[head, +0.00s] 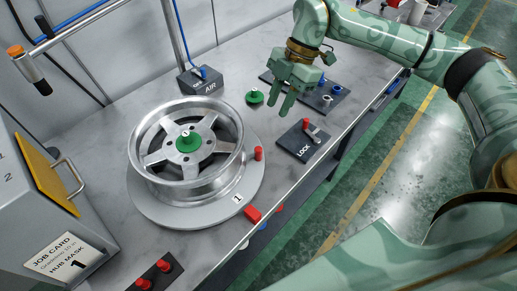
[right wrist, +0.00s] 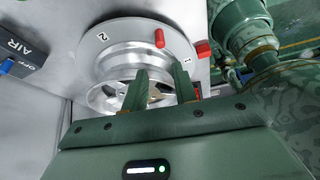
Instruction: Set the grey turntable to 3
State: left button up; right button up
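The grey turntable (head: 150,209) lies on the bench and carries a silver wheel (head: 187,150). Its label 1 (head: 238,198) faces the red block (head: 252,214) at the bench's front. A red peg (head: 258,153) stands up from the turntable's right rim. In the right wrist view the turntable (right wrist: 128,35) shows labels 2 and 1, the red peg (right wrist: 160,38) and a red block (right wrist: 203,48). My right gripper (head: 279,104) is open and empty above the bench, right of the turntable; its fingers also show in the right wrist view (right wrist: 160,88). My left gripper is out of view.
A black LOCK plate (head: 297,148) with a red-tipped lever sits near the bench's front edge. A grey JOB CARD cabinet (head: 30,215) stands left. Red pegs (head: 163,265) sit at front.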

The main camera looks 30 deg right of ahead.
aim_at(259, 148)
jog(key=b+x, duration=0.2)
jog(key=x, duration=1.3)
jog(key=shift+a+f, duration=0.1)
jog(key=shift+a, duration=0.1)
grip_shut()
